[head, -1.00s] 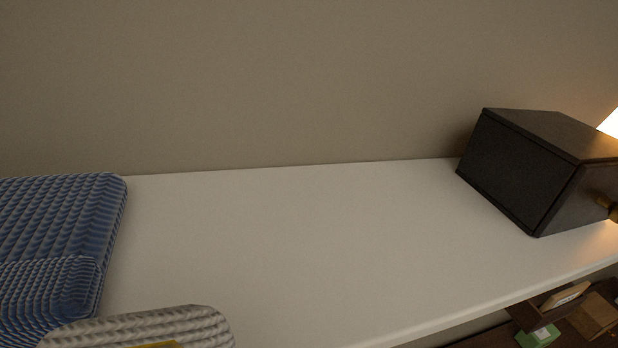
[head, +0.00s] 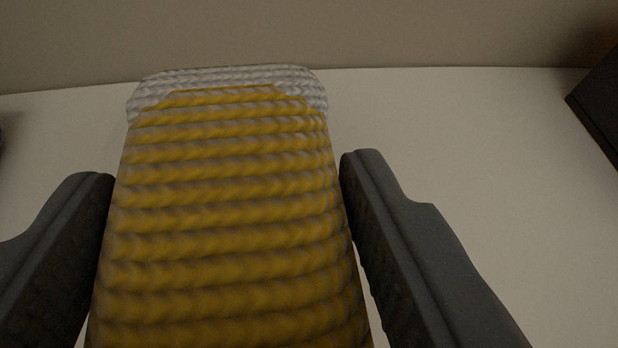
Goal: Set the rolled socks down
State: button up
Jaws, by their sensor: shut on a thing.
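The rolled socks (head: 225,215) fill the middle of the head view, a ribbed yellow roll with a grey-white band at the far end. My gripper (head: 230,170) is shut on them, with one dark finger against the left side and one against the right. The near end of the socks runs out of the bottom of the view. Their underside is hidden, so I cannot tell whether they touch the white surface (head: 450,130) below.
The white surface is clear to the right of my gripper. A dark box (head: 603,105) stands at the right edge. A plain wall (head: 400,30) rises behind the surface.

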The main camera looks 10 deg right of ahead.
aim_at(247, 290)
jog(key=shift+d+f+p, duration=0.1)
jog(key=shift+f+p, duration=0.5)
jog(key=shift+f, duration=1.1)
jog(key=shift+f, duration=0.1)
jog(key=o, duration=1)
jog(key=s+r+b, duration=0.1)
jog(key=s+r, duration=0.1)
jog(key=s, duration=0.5)
jog(key=s+r+t+b, duration=0.1)
jog(key=s+r, duration=0.2)
jog(key=s, duration=0.5)
jog(key=s+r+t+b, duration=0.1)
jog(key=s+r, duration=0.2)
jog(key=s, duration=0.5)
jog(key=shift+d+r+b, duration=0.15)
jog(key=shift+r+b, duration=0.05)
jog(key=shift+b, duration=0.1)
notch_tip(247, 290, down, 14)
jog(key=b, duration=1.3)
jog(key=shift+r, duration=0.2)
